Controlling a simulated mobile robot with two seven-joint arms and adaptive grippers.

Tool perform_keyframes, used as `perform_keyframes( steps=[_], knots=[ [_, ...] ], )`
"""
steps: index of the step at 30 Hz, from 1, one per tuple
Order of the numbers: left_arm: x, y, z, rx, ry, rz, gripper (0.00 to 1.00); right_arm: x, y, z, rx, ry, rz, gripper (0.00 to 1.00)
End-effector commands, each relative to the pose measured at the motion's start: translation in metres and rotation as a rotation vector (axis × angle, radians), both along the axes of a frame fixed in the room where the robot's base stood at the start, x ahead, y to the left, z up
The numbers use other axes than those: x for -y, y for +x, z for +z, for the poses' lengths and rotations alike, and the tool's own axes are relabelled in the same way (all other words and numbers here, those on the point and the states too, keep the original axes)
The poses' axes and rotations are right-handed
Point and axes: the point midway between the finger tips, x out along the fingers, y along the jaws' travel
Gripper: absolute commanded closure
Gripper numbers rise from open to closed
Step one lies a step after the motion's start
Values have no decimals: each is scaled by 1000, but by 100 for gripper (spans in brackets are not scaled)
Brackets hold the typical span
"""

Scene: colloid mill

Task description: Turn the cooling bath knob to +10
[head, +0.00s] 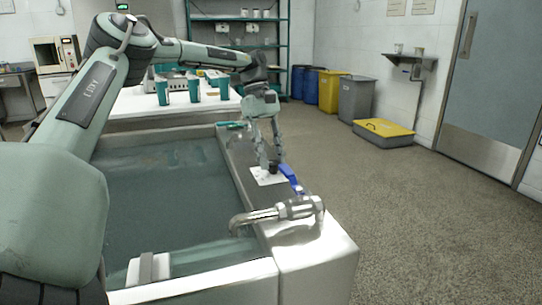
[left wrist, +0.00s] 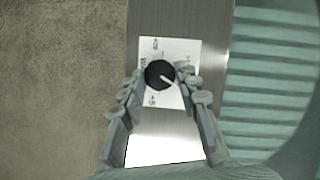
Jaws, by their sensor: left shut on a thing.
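The cooling bath knob (left wrist: 160,74) is a round black dial with a white pointer line, on a white label plate (left wrist: 183,48) with printed marks. In the left wrist view the pointer aims to the lower right. My left gripper (left wrist: 160,84) has one finger on each side of the knob and is shut on it. In the head view my left gripper (head: 270,165) reaches down onto the bath's rim, at the label plate (head: 268,177); the knob is a small dark spot between the fingertips. My right gripper is not in view.
A white table (head: 130,110) with teal containers (head: 194,88) stands behind. Yellow, grey and blue bins stand farther back; the floor at right is clear.

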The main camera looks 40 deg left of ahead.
Motion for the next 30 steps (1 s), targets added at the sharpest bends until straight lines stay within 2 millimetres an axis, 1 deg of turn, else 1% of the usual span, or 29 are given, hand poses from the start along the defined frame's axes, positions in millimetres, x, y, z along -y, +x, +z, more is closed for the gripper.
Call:
perform_keyframes(
  steps=[13, 14, 18, 19, 27, 30],
  knots=[
    [-1, 0, 0, 0, 2, -10, 97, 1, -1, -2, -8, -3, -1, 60],
    [-1, 0, 0, 0, 2, -10, 67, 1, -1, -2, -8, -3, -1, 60],
    [0, 0, 0, 0, 2, -10, 50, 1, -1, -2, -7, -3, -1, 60],
    [0, 0, 0, 0, 2, -10, 47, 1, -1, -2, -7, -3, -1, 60],
    [0, 0, 0, 1, 1, -9, 47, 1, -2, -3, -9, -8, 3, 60],
    [-2, 1, 5, 1, 2, -9, 47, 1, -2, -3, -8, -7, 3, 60]
  ],
)
